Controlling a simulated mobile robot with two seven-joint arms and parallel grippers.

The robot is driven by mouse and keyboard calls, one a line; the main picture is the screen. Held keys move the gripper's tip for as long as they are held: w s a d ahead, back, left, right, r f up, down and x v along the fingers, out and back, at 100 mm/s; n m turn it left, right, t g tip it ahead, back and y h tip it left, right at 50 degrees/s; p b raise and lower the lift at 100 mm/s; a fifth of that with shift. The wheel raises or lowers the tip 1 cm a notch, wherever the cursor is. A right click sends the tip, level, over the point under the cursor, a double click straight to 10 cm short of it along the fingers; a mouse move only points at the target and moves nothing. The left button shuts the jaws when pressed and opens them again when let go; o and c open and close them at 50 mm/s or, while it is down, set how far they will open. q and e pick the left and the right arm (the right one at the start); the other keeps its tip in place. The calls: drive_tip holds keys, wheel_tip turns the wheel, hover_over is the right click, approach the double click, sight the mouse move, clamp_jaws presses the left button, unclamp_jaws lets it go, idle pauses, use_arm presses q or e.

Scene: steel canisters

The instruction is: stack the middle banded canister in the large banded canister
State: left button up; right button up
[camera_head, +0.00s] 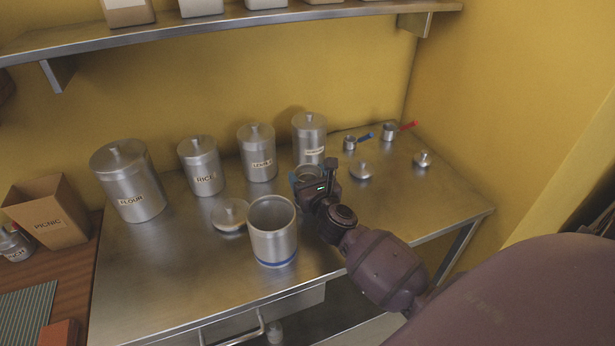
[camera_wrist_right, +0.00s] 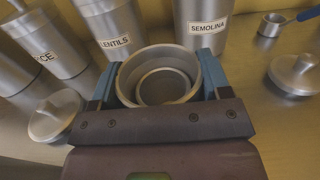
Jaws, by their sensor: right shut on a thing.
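The large banded canister (camera_head: 273,232) stands open and upright near the table's front, with a blue band around its base. My right gripper (camera_head: 311,177) is just behind and right of it, apart from it in the picture. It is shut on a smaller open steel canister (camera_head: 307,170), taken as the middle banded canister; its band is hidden. In the right wrist view the blue fingers grip both sides of this canister (camera_wrist_right: 127,83). A smaller ring (camera_wrist_right: 166,78) shows inside; I cannot tell whether it is a nested canister. My left gripper is not in view.
Lidded canisters marked FLOUR (camera_head: 128,180), RICE (camera_head: 200,165), another (camera_head: 257,152) and SEMOLINA (camera_wrist_right: 203,40) stand behind. A loose lid (camera_head: 230,214) lies left of the large canister. More lids and two handled cups (camera_head: 389,132) sit at right. The table's front left is clear.

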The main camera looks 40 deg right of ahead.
drive_tip(key=shift+f, duration=0.15)
drive_tip(key=o, duration=1)
